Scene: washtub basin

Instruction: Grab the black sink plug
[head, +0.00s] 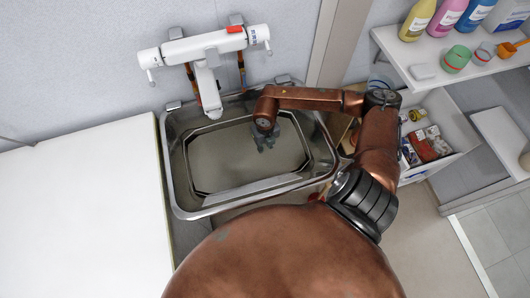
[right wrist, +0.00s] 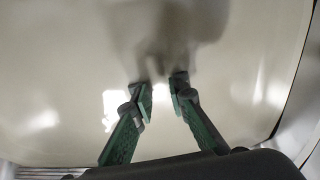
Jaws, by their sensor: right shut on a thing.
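My right gripper (head: 265,142) reaches down into the steel sink basin (head: 177,185), near the back right of its inner floor. In the right wrist view its green-padded fingers (right wrist: 161,90) point at the pale basin floor, with a narrow gap between the tips. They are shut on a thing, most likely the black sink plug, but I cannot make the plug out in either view. A blurred dark shadow or reflection lies ahead of the fingertips. My left gripper is not in view.
A white tap (head: 205,62) on the wall hangs over the back of the basin. A white counter (head: 80,210) adjoins on the left. On the right are a shelf (head: 420,55) with bottles and a white bin (head: 455,125) of items beside my right arm.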

